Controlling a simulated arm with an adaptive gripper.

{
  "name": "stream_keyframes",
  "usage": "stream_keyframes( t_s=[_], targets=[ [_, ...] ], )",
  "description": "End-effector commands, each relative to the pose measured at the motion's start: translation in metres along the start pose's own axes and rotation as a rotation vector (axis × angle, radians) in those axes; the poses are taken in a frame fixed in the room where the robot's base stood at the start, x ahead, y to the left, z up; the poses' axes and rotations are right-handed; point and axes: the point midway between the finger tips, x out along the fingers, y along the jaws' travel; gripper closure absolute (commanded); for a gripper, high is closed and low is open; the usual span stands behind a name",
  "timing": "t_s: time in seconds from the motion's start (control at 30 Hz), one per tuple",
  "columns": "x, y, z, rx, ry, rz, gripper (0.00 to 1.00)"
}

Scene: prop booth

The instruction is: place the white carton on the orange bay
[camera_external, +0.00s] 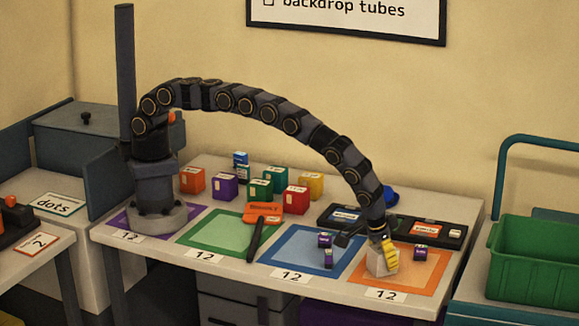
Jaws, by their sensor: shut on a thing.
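The white carton (375,265) is at the left part of the orange bay (425,276), at the right end of the table. My gripper (383,246) reaches down over it from above and is shut on it. A yellow part (390,256) at the gripper covers some of the carton's right side. I cannot tell whether the carton's bottom touches the bay or is slightly above it. A small purple box (420,252) stands on the bay's back part, right of the carton.
Black trays (450,236) lie behind the orange bay. A green crate (535,265) is at right.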

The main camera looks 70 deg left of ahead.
Motion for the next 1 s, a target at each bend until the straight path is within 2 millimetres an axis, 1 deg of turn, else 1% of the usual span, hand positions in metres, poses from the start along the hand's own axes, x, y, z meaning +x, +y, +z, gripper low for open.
stream_keyframes(
  t_s=[0.27,0.3,0.37,0.4,0.67,0.77,0.87,1.0],
  targets=[
    [0.001,0.001,0.0,0.0,0.003,0.002,0.73],
    [0.001,0.001,0.0,0.0,0.003,0.003,0.35],
    [0.001,0.001,0.0,0.0,0.003,0.003,0.1],
    [0.001,0.001,0.0,0.0,0.003,0.003,0.05],
    [0.001,0.001,0.0,0.0,0.003,0.003,0.05],
    [-0.002,0.001,-0.001,0.0,0.003,0.003,0.05],
    [-0.011,0.002,-0.002,0.0,0.003,0.005,0.05],
    [-0.032,0.002,-0.002,0.001,0.005,0.005,0.05]
  ],
)
